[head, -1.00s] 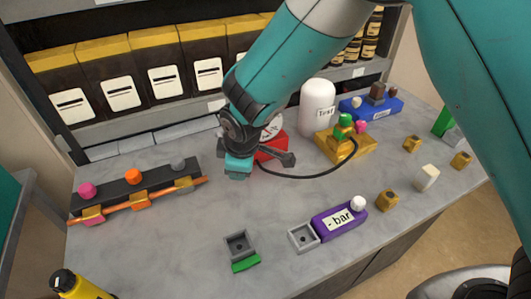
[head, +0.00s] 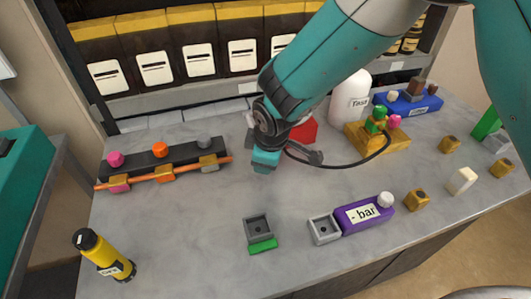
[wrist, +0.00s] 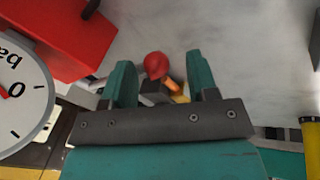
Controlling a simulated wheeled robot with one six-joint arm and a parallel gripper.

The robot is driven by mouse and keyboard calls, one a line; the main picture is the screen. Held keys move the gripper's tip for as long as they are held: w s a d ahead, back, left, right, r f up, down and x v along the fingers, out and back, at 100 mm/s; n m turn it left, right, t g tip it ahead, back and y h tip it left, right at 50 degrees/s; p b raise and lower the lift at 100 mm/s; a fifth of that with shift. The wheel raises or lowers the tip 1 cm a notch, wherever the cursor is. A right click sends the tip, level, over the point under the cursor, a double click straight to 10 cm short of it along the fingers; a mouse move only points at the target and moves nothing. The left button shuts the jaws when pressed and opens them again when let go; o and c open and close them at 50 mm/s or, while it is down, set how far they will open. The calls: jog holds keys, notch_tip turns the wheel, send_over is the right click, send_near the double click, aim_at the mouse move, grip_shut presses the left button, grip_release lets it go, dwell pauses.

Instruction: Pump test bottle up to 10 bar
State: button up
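The white test bottle (head: 350,97) stands upright at the back of the table. A yellow block with a green valve piece (head: 376,119) and a pink knob is in front of it. A black hose (head: 345,165) runs from that block towards the red gauge box (head: 306,131), which my arm partly hides. In the wrist view the dial (wrist: 20,95) shows "0" and "bar" at the left, partly cut off. My gripper (wrist: 161,80) is open. A red ball (wrist: 155,65) shows between its fingers, apart from both, with a grey block (wrist: 153,94) below it.
A black rail (head: 165,163) with pink, orange and grey knobs lies at the left. A purple "- bar" block (head: 364,213) and a grey-green socket (head: 258,230) lie in front. The table between them is clear.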

jog(key=shift+d+f, duration=0.25)
jog(key=shift+f, duration=0.25)
jog(key=shift+s+r, duration=0.1)
jog(key=shift+r, duration=0.2)
jog(key=b+v, duration=0.1)
jog(key=v, duration=1.6)
jog(key=shift+a+r, duration=0.3)
jog(key=shift+r, duration=0.1)
jog(key=s+d+r+m+g+y, duration=0.2)
jog(key=s+d+m, duration=0.7)
jog(key=s+d, duration=0.5)
jog(key=shift+s+d+g+y, duration=0.25)
jog(key=shift+s+g+y, duration=0.05)
jog(key=shift+s+g, duration=0.55)
